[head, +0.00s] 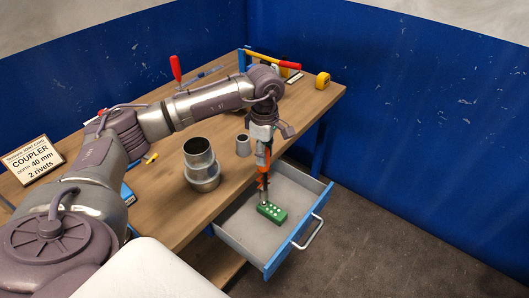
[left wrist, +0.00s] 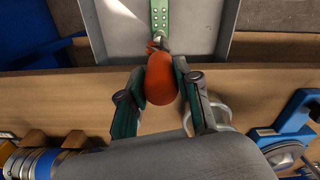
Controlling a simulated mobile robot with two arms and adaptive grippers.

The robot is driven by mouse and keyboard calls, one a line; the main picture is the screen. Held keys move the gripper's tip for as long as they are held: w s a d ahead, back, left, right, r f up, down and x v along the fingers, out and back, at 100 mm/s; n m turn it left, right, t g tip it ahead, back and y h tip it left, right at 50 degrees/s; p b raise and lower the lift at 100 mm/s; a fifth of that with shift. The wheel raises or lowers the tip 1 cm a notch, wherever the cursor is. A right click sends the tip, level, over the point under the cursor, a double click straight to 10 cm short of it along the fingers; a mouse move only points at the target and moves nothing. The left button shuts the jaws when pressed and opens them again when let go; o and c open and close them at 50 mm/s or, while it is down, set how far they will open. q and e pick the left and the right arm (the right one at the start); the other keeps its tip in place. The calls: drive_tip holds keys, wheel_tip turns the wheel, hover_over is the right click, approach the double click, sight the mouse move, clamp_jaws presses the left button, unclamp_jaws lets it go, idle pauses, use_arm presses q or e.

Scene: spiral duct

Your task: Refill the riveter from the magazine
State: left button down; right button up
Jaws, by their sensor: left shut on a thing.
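My left gripper (head: 262,148) is shut on the orange riveter (head: 263,166) and points down over the open drawer. The riveter's nose reaches down to the green magazine (head: 272,212), which lies on the drawer floor and has several pale spots or holes on its top. I cannot tell whether the nose is touching it or inside a hole. In the left wrist view the riveter's orange body (left wrist: 161,78) sits between the fingers, with the green magazine (left wrist: 160,18) just beyond its nose. My right gripper is not in view.
The drawer (head: 232,238) is pulled out from the wooden bench (head: 150,208). A metal duct piece (head: 201,165) and a small grey cup (head: 243,146) stand nearby.

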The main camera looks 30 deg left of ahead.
use_arm(q)
drive_tip(key=shift+f, duration=0.2)
drive_tip(key=shift+s+d+f+b, duration=0.1)
drive_tip(key=shift+s+f+b, duration=0.15)
drive_tip(key=shift+b, duration=0.25)
idle(1.0)
drive_tip(key=shift+w+r+p, duration=0.15)
drive_tip(key=shift+r+p, duration=0.25)
drive_tip(key=shift+r, duration=0.25)
drive_tip(key=shift+w+r+p, duration=0.15)
drive_tip(key=shift+r+p, duration=0.25)
drive_tip(key=shift+r, duration=0.2)
drive_tip(key=shift+r+p, duration=1.2)
drive_tip(key=shift+r, duration=1.2)
drive_tip(key=shift+f, duration=0.1)
